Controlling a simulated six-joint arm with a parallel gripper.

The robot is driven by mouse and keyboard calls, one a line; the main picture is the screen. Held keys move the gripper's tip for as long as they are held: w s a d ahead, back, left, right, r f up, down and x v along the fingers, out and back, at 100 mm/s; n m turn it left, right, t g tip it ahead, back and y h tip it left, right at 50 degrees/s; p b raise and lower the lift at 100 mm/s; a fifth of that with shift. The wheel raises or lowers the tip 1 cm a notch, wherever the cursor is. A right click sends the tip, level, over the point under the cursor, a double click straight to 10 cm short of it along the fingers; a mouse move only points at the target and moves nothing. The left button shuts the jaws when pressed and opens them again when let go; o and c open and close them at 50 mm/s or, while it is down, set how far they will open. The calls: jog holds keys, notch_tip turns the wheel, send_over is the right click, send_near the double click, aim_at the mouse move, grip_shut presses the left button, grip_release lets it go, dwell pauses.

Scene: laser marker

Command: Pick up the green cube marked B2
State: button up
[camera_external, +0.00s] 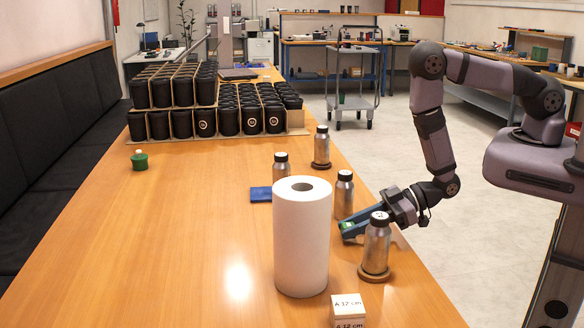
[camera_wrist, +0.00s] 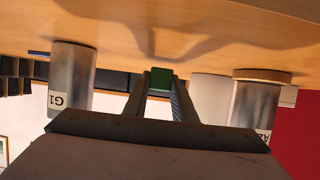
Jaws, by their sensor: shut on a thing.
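A green cube (camera_wrist: 161,76) sits between my fingertips in the wrist view. My gripper (camera_wrist: 160,84) is shut on it. Its B2 mark does not show. In the external view my gripper (camera_external: 350,228) reaches in low over the table's right edge, with a little green (camera_external: 347,226) at its tip. The fingers hide most of the cube there. I cannot tell whether the cube still touches the table.
Silver bottles stand close by: one (camera_external: 344,196) behind my gripper, one (camera_external: 376,248) in front on a round base. A paper roll (camera_external: 302,240) stands left. A white block (camera_external: 347,307) is nearer the camera. Black cups (camera_external: 229,122) fill the back left.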

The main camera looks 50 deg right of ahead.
jog(key=shift+r+b, duration=0.3)
jog(key=shift+r, duration=4.05)
